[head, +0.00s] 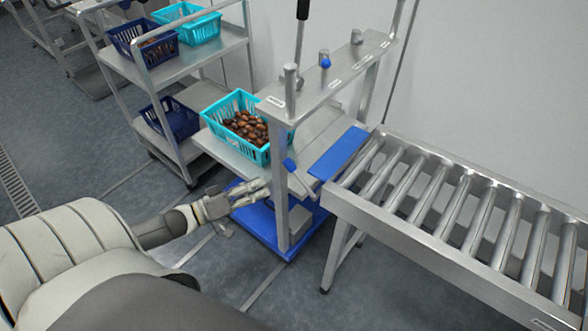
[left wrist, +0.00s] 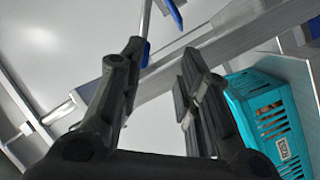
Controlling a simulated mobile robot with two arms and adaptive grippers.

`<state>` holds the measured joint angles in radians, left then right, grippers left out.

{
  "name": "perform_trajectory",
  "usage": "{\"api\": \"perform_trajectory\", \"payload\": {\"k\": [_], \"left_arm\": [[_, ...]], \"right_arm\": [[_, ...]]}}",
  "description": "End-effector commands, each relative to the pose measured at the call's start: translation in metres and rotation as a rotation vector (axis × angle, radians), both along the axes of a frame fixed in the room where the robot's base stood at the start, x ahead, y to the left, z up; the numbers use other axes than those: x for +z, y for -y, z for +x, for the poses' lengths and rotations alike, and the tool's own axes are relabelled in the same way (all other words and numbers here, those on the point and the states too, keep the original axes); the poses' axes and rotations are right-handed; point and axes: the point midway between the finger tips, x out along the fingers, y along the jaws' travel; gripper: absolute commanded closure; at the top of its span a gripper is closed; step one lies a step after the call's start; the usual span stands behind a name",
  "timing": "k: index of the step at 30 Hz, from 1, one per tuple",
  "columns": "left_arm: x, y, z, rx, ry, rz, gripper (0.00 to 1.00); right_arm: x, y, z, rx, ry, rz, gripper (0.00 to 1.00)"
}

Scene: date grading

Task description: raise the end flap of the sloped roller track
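The sloped roller track (head: 470,205) runs from the centre to the lower right in the head view. Its blue end flap (head: 340,153) is at the upper left end, beside the metal stand; its exact tilt is hard to tell. A lever with a blue grip (head: 290,165) sticks out from the stand post. My left gripper (head: 264,191) is low at the left of the post, apart from the flap. In the left wrist view my left gripper (left wrist: 160,55) has its fingers spread with nothing held between them. My right gripper is not in view.
A teal crate (head: 240,124) of dates sits on the stand's platform. The stand has a blue base (head: 258,229), a post (head: 281,200) and an upper rail (head: 335,77) with knobs. A shelf cart (head: 180,70) with crates stands behind left. The floor at left is mostly clear.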

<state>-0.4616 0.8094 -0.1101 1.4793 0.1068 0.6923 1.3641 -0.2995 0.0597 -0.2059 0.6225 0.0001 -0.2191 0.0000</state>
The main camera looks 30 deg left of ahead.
Motion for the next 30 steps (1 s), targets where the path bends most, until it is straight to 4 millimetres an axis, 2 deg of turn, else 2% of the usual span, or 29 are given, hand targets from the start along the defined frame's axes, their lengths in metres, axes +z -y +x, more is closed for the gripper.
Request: {"api": "perform_trajectory", "payload": {"k": [3,8,14,21,30], "left_arm": [[0.017,0.008,0.002,-0.038,0.018,-0.045,0.69],[0.02,0.015,0.015,-0.042,0.022,-0.052,0.69],[0.02,0.029,0.044,-0.038,0.022,-0.05,0.69],[0.019,0.046,0.077,-0.039,0.021,-0.049,0.69],[0.018,0.056,0.096,-0.038,0.018,-0.047,0.69]], "right_arm": [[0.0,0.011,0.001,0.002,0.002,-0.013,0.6],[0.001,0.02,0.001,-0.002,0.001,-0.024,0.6],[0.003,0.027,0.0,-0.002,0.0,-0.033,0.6],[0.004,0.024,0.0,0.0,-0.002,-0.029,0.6],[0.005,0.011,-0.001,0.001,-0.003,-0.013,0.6]]}}
